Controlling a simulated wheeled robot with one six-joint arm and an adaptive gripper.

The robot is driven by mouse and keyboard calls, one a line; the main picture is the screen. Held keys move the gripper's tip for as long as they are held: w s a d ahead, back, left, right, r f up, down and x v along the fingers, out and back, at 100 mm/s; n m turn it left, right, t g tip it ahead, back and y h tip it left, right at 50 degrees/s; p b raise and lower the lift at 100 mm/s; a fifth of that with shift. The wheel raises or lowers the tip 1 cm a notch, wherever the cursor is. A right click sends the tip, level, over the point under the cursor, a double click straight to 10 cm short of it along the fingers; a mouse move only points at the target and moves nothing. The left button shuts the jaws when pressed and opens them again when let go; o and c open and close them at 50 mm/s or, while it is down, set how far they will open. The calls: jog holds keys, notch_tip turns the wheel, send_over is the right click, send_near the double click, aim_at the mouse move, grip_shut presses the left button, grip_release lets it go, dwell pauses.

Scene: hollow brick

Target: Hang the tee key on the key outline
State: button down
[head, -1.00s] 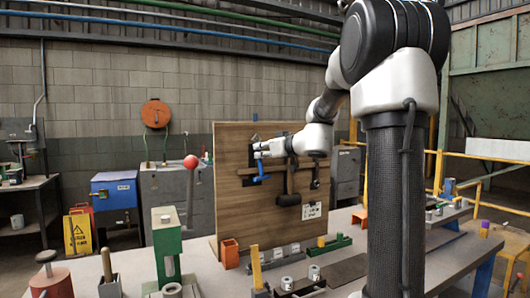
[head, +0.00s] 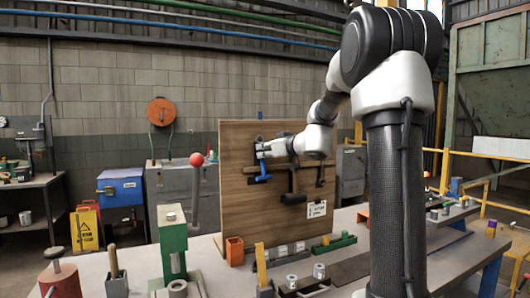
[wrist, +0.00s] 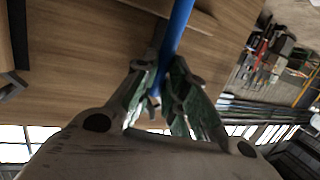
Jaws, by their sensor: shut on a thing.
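The tee key is blue. In the head view the blue tee key (head: 264,178) is in front of the wooden board (head: 240,215), toward its upper left. My gripper (head: 263,152) is at the key, close to the board's face. In the wrist view my gripper (wrist: 160,92) is shut on the blue bar of the tee key (wrist: 178,30). The bar runs up out of the picture from between the fingers. The key outline cannot be told apart from the dark shapes on the board. Whether the key touches the board cannot be told.
A dark hammer-like tool (head: 293,198) hangs on the board right of the key, and another dark tool (head: 320,177) hangs further right. A white label (head: 316,209) is low on the board. A red-knobbed lever (head: 196,160), green press (head: 172,245) and orange bin (head: 234,251) stand nearby.

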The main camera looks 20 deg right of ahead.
jog(key=c, duration=1.4)
grip_release()
jog(key=shift+o, duration=0.2)
